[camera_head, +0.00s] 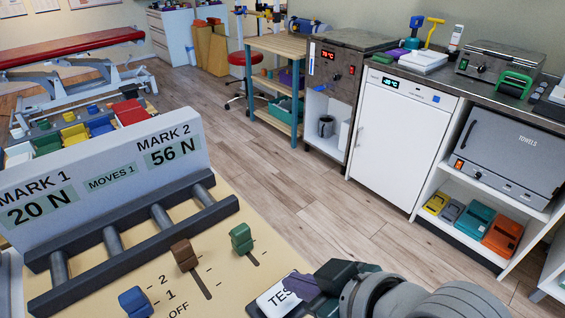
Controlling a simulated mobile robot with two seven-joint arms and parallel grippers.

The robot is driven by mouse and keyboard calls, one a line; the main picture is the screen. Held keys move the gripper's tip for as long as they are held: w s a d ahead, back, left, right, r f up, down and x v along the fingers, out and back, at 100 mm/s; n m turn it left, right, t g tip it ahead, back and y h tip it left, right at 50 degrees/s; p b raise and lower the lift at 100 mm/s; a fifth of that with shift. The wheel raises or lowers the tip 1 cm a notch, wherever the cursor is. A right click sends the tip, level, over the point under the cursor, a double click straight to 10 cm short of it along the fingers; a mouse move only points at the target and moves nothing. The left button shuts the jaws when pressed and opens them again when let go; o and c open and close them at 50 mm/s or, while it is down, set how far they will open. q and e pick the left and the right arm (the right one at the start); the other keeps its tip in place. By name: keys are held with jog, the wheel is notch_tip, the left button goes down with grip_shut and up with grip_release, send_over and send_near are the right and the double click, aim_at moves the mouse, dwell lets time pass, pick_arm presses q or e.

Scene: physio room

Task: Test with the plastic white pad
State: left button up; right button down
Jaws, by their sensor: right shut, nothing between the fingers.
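The white plastic pad (270,300), lettered "TES" with the rest hidden, sits in a dark frame on the beige panel (225,288) at the bottom of the view. My right gripper (296,284) is shut and empty. Its fingertips are over the pad's right part and cover some of it; I cannot tell whether they touch it. Blue (135,302), brown (184,254) and green (241,239) sliders stand left of the pad, near the marks 2, 1 and OFF. The upright display board (110,165) reads MARK 1 20 N, MOVES 1, MARK 2 56 N. My left gripper is out of view.
A dark rail rack (140,238) lies between board and sliders. Coloured blocks (85,128) sit behind the board. Beyond are open wooden floor (270,185), a white cabinet (400,135), a towel warmer (505,155) and a red treatment couch (70,47).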

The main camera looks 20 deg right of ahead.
jog(key=p+v, duration=0.1)
jog(key=v, duration=0.7)
jog(key=shift+p, duration=0.3)
jog(key=shift+s+r, duration=0.1)
jog(key=shift+r, duration=0.1)
jog(key=s+d+r+m+g+h, duration=0.25)
jog(key=s+d+r+g, duration=0.25)
jog(key=s, duration=0.4)
notch_tip(320, 180, up, 38)
jog(key=p, duration=3.7)
jog(key=shift+f, duration=0.2)
jog(key=shift+s+d+n, duration=0.1)
jog(key=shift+n, duration=0.15)
